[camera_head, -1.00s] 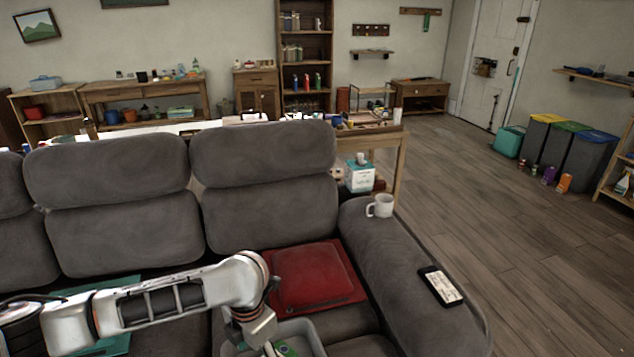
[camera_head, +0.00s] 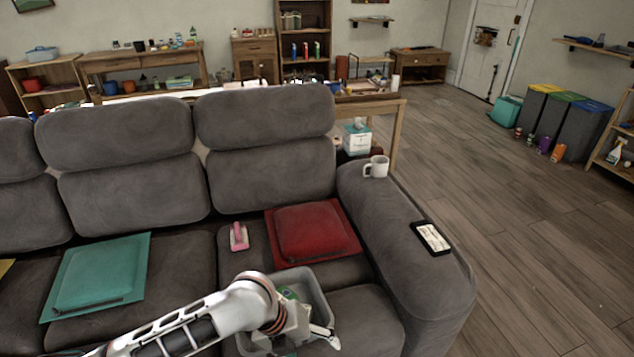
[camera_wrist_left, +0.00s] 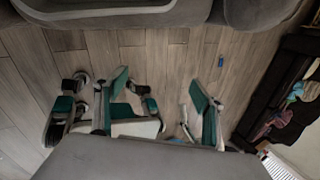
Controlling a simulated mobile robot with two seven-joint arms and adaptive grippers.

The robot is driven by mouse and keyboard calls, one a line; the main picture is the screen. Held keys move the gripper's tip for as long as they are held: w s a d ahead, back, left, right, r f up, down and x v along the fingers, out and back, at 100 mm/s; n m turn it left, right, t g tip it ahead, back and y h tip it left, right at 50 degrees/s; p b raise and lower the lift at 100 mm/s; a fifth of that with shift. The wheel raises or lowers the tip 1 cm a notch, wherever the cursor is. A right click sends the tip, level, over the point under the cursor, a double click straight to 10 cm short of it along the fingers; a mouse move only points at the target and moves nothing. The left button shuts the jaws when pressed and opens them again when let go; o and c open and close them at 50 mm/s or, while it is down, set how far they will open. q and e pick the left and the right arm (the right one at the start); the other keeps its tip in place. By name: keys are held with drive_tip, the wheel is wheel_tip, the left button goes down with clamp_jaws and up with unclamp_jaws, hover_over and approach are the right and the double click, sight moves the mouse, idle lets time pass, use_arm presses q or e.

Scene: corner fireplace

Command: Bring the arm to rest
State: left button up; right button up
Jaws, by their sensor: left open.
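My left arm (camera_head: 215,315) comes in from the bottom left in the head view, low in front of the grey sofa. Its left gripper (camera_head: 325,335) is over or beside a grey bin (camera_head: 318,290) at the sofa's front; I cannot tell the exact gap. In the left wrist view the two fingers of the left gripper (camera_wrist_left: 160,90) stand wide apart with nothing between them, above the plank floor. My right gripper is in neither view.
The grey sofa (camera_head: 265,175) holds a teal cushion (camera_head: 97,270), a red cushion (camera_head: 310,232) and a pink-handled item (camera_head: 239,238). A white mug (camera_head: 376,167) and a phone-like device (camera_head: 432,238) lie on its right armrest. The floor (camera_head: 520,240) at right is clear.

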use_arm(q)
drive_tip(key=s+a+f+n+t, duration=0.2)
drive_tip(key=a+n, duration=0.4)
drive_tip(key=n, duration=0.4)
drive_tip(key=s+a+f+n+t+y, duration=0.1)
drive_tip(key=s+a+f+n+t, duration=0.2)
drive_tip(key=n, duration=0.7)
drive_tip(key=s+a+f+n+t+y, duration=0.1)
drive_tip(key=s+a+n+t, duration=0.3)
drive_tip(key=a+n, duration=0.6)
drive_tip(key=shift+s+f+n, duration=0.3)
drive_tip(key=shift+s+f, duration=0.35)
drive_tip(key=shift+f, duration=0.1)
